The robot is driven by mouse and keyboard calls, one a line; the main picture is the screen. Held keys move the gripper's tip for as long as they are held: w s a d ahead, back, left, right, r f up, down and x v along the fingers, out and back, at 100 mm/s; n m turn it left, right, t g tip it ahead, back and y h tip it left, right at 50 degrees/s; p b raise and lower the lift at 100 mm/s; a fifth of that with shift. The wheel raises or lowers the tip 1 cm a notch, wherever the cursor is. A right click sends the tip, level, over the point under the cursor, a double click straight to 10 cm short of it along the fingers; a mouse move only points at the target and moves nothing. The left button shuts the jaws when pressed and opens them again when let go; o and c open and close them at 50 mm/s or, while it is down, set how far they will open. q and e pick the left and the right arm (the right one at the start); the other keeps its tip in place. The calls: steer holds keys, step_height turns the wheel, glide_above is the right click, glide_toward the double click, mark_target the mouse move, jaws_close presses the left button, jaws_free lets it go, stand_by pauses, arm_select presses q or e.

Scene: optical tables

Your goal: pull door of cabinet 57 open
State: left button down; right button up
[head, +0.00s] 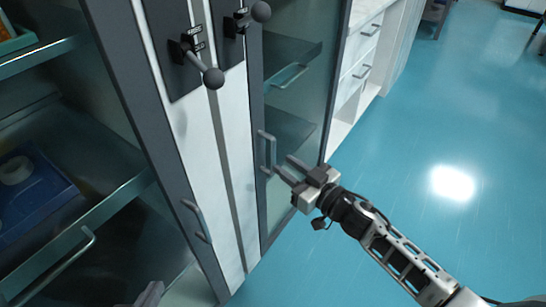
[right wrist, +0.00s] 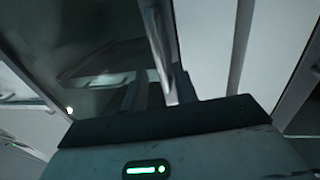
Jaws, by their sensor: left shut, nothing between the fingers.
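The cabinet has a left glass door with a grey frame (head: 150,130) and a right glass door (head: 300,95). The right door's bar handle (head: 267,150) is upright on its frame and also shows in the right wrist view (right wrist: 160,45). No cabinet number is readable. My right gripper (head: 280,166) is open, its fingers at the lower end of that handle. In the right wrist view the bar runs down to between the fingers; contact is unclear. The left door's handle (head: 197,220) is free. My left gripper (head: 150,294) shows only its shut tip at the bottom edge.
Black lever fittings with round knobs (head: 213,78) stick out from the white panels above. Glass shelves and a blue tray (head: 35,190) are behind the left glass. White drawers (head: 365,60) stand beyond the cabinet. The blue floor (head: 470,130) at right is open.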

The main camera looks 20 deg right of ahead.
mark_target(273, 157)
steer(key=x, duration=0.5)
steer(key=shift+w+a+b, duration=0.1)
steer(key=shift+w+b, duration=0.1)
steer(key=shift+b, duration=0.1)
jaws_close()
